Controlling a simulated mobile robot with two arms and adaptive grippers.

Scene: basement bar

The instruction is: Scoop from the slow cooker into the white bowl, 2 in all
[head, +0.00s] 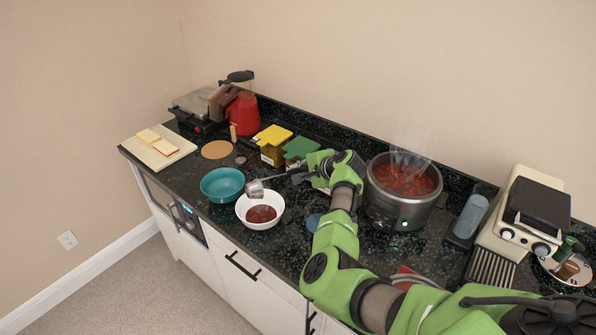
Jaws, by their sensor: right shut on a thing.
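The slow cooker (404,212) stands on the dark counter, filled with a steaming red stew (402,178). The white bowl (275,219) stands to its left with some red-brown stew (261,214) in it. My right arm crosses in front of the counter between bowl and cooker. My left gripper is not in view.
A teal bowl (222,184) stands close left of the white bowl. Behind are yellow (273,135) and green (301,148) items and a red blender (242,112). A cutting board (165,158) lies far left. A cream appliance (518,215) stands right of the cooker.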

